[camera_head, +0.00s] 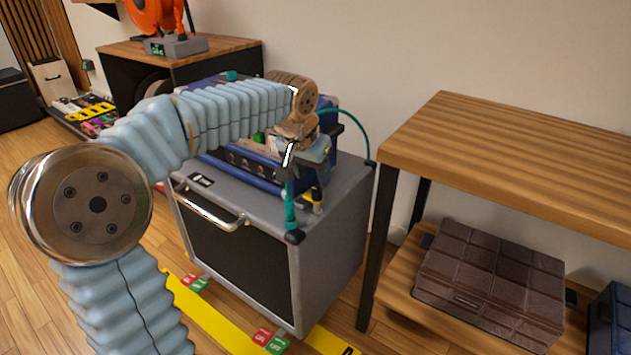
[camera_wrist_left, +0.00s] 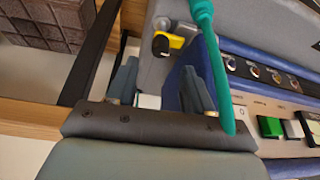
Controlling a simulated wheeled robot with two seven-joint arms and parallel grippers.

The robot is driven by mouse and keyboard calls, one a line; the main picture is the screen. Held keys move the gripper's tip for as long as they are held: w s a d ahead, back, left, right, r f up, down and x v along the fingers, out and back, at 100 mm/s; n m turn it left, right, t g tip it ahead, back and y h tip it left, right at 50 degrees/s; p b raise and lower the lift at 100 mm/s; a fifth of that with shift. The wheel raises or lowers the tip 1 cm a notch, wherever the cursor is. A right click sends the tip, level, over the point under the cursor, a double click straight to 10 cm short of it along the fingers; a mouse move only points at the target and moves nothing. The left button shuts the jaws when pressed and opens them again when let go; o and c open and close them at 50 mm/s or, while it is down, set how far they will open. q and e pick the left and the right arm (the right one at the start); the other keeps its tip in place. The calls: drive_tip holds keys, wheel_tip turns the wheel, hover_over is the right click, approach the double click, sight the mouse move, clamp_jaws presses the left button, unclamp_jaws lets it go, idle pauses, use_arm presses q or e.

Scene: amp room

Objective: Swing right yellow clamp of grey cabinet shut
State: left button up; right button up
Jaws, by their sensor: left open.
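The grey cabinet (camera_head: 335,235) stands in the middle of the head view. Its right yellow clamp (camera_head: 317,197) is a small yellow and black piece near the top right edge. It also shows in the left wrist view as a yellow lever with a black round end (camera_wrist_left: 172,43). My left gripper (camera_head: 314,160) is above the cabinet top, close to the clamp. In the left wrist view its two blue-grey fingers (camera_wrist_left: 160,78) are apart with nothing held between them, and the clamp lies just beyond their tips, apparently untouched. My right gripper is not in view.
A blue device (camera_head: 255,170) sits on the cabinet. A wooden shelf (camera_head: 510,150) with a brown case (camera_head: 490,280) stands right. Yellow tape (camera_head: 215,320) marks the floor.

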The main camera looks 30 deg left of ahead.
use_arm(q)
drive_tip(key=p+v, duration=0.1)
drive_tip(key=v, duration=0.6)
drive_tip(key=shift+r, duration=0.35)
drive_tip(key=shift+s+d+f, duration=0.1)
drive_tip(key=shift+f, duration=0.05)
